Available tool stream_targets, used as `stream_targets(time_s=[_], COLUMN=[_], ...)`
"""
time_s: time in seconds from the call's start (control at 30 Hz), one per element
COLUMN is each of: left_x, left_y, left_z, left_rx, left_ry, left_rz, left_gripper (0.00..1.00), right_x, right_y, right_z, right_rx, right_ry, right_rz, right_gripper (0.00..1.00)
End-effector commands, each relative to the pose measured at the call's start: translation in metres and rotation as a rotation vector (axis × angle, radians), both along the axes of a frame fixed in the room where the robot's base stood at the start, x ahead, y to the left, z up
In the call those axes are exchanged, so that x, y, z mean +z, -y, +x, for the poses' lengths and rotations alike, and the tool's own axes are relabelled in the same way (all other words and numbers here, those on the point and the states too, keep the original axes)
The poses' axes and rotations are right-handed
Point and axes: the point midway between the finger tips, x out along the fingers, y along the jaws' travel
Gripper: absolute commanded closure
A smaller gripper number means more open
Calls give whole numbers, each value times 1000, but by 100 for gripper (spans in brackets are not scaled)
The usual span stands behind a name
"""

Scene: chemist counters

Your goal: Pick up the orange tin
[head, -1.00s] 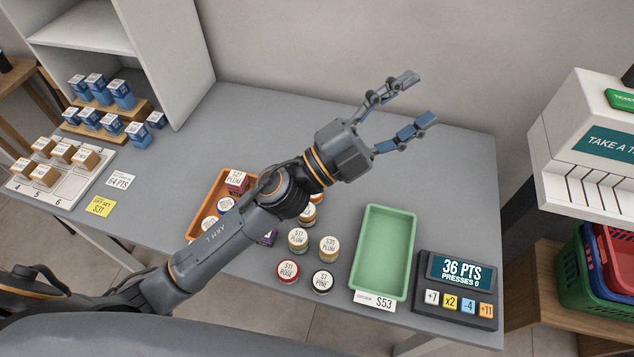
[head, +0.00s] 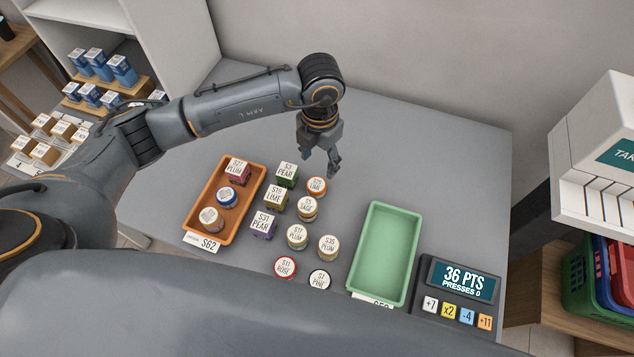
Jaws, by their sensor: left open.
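The orange tin (head: 316,188) is a small round tin with a white lid that reads LIME. My right gripper is not in view.
A sage tin (head: 307,209) and a green pear box (head: 287,175) stand close to the orange tin. An orange tray (head: 245,222) with tins and a box lies left, a green tray (head: 382,255) right, beside a points keypad (head: 460,280). The counter's back is clear.

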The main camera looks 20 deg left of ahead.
Motion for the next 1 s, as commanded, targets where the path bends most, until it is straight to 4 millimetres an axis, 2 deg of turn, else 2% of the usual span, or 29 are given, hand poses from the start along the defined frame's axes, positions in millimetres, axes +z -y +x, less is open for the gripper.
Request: stream_targets(time_s=[0.2, 0.47, 0.6, 0.7, 0.8, 1.0], left_x=[-38, -57, -77, -92, -100, -102], left_y=[1, -1, -5, -4, -4, -4], left_z=[-1, -2, -6, -5, -5, -4], left_rx=[-1, -1, -1, -2, -2, -3], left_ry=[-3, -3, -6, -2, 0, 1], left_rz=[-3, -3, -3, -5, -5, -6], left_gripper=[43, 43, 43, 43, 43, 43], right_x=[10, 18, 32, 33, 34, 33], right_y=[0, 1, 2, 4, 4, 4], right_z=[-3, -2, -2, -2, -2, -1], right_rx=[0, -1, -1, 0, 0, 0], right_ry=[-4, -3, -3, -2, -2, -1], right_rz=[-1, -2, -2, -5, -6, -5], right_gripper=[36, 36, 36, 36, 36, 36])
